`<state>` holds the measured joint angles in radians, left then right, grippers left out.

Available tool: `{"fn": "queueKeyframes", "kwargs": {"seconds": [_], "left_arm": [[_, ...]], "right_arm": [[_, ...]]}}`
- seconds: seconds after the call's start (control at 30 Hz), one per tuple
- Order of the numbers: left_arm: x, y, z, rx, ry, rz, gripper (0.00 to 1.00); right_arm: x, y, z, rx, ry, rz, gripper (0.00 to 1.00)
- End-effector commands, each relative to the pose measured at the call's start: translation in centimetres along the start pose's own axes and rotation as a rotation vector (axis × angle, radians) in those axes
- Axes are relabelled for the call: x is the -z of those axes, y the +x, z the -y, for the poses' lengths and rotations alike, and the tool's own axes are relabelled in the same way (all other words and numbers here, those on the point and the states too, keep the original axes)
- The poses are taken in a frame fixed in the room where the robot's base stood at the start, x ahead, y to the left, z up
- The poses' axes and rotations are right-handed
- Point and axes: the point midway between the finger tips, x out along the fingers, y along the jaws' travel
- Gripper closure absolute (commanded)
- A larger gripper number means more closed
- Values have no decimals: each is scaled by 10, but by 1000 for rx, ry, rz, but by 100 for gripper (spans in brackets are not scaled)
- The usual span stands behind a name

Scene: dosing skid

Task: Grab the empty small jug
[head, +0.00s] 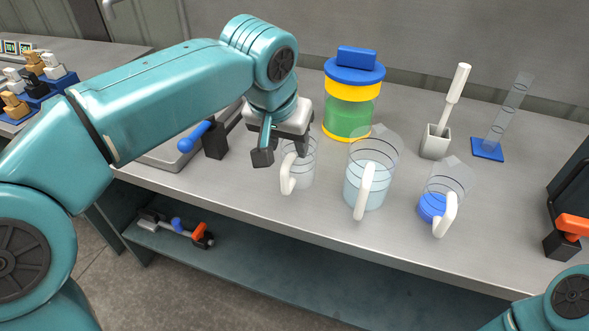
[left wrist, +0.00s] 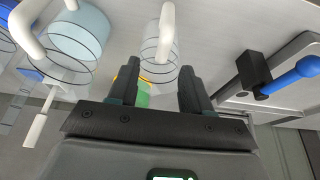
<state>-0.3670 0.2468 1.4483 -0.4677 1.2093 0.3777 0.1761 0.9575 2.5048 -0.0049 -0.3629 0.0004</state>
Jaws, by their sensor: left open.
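The empty small jug (head: 303,170) is clear with a white handle and stands upright on the grey bench, left of two other jugs. My left gripper (head: 283,152) is open above and beside it, covering part of its upper rim. In the left wrist view, the empty jug (left wrist: 160,52) shows just beyond and between the spread fingertips (left wrist: 159,75), with its handle pointing up in the picture. Nothing is held; I cannot tell whether a finger touches the jug. My right gripper is out of view.
A larger jug with pale liquid (head: 366,187) stands close right, then a small jug with blue liquid (head: 432,209). Behind is a green container with a blue lid (head: 354,75). A blue-handled valve (head: 215,138) is on the left. The bench's front edge is near.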

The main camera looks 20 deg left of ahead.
Motion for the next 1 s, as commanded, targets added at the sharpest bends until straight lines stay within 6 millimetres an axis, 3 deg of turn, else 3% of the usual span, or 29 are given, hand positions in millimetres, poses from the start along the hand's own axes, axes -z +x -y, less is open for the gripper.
{"fn": "queueKeyframes", "kwargs": {"seconds": [0.4, 0.67, 0.8, 1.0], "left_arm": [[-7, 54, 4, 0, 0, 2, 51], [-6, 55, 4, -1, 0, 0, 51], [-6, 55, 4, -1, 0, 0, 97], [-6, 55, 4, -1, 0, -1, 100]], "right_arm": [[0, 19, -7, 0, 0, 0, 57], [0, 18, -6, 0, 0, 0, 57], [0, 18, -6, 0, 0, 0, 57], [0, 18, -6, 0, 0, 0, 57]]}}
